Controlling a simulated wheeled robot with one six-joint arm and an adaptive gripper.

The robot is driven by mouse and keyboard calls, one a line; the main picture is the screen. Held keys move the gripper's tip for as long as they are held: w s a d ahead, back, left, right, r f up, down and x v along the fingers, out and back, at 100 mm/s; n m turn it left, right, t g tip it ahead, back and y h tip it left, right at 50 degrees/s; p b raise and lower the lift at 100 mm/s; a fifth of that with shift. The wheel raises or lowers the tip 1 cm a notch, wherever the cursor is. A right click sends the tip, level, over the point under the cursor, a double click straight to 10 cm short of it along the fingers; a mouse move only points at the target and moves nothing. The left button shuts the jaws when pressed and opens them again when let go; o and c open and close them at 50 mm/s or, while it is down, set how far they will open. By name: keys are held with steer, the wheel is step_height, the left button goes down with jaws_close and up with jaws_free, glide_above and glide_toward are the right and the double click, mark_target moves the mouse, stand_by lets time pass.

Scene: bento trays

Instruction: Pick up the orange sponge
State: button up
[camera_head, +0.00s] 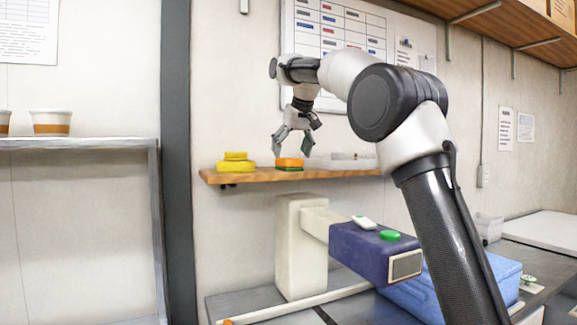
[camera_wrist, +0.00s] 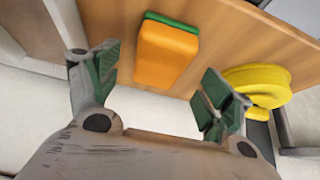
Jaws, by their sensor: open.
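The orange sponge (camera_head: 289,162) lies on the wooden shelf on the wall, with a green layer along its underside. In the wrist view the orange sponge (camera_wrist: 165,53) shows ahead, between the lines of the two fingers, with its green edge at the top of the picture. My gripper (camera_head: 292,143) is above the sponge, pointing down with its fingers spread. In the wrist view my gripper (camera_wrist: 158,82) is open and empty, one green-padded finger on each side. The fingers look apart from the sponge.
A yellow stack (camera_head: 235,163) sits left of the sponge on the wooden shelf (camera_head: 330,173); it is near the right finger in the wrist view (camera_wrist: 257,80). A clear item (camera_head: 352,156) lies to the right. A dark blue machine arm (camera_head: 365,250) stands below.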

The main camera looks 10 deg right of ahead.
steer(key=x, duration=0.3)
steer(key=shift+f, duration=0.15)
steer(key=c, duration=1)
steer(key=shift+s+r, duration=0.1)
steer(key=shift+r, duration=0.2)
step_height(320, 180, up, 6)
steer(key=shift+r, duration=0.1)
steer(key=shift+s+d+r, duration=0.1)
steer(key=shift+s+r, duration=0.05)
steer(key=shift+s, duration=0.05)
steer(key=s+d, duration=0.2)
steer(key=s, duration=0.7)
steer(key=s+d, duration=0.1)
steer(key=s, duration=0.9)
steer(key=shift+d, duration=0.4)
